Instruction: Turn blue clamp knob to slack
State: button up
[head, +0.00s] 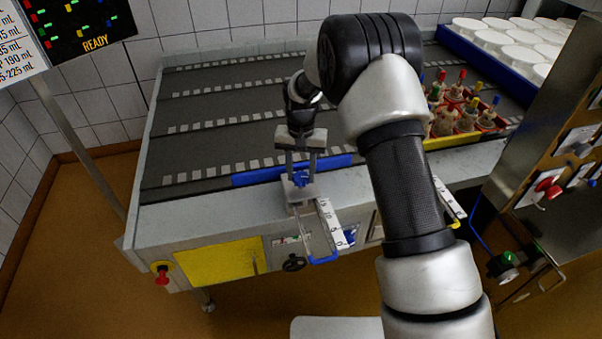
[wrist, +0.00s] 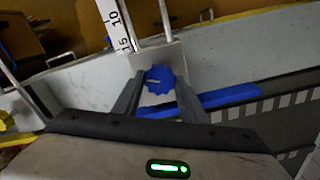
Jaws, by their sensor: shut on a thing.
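The blue clamp knob (head: 300,179) sits on a grey metal clamp block at the front edge of the table. It is a lobed wheel, seen from above in the wrist view (wrist: 160,79). My gripper (head: 301,176) reaches down from above with one finger on each side of the knob, shut on it. In the wrist view, the fingers (wrist: 158,92) flank the knob; their exact contact points are hard to make out. A white numbered scale (head: 333,222) runs forward from the clamp block, beside a blue-ended metal frame.
A blue strip (head: 290,170) lies along the table's front edge. A red crate (head: 470,122) of bottles with coloured tops stands at the right, near a blue tray (head: 488,62) of white moulds. A metal panel with knobs (head: 548,187) stands far right. The grey belt left of my gripper is clear.

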aim_at(301, 176)
jog(key=shift+r+n, duration=0.1)
jog(key=shift+n, duration=2.2)
jog(key=o, duration=1.1)
jog(key=shift+c, duration=0.2)
notch_tip(301, 176, up, 17)
jog(key=p, duration=0.1)
jog(key=shift+r, duration=0.2)
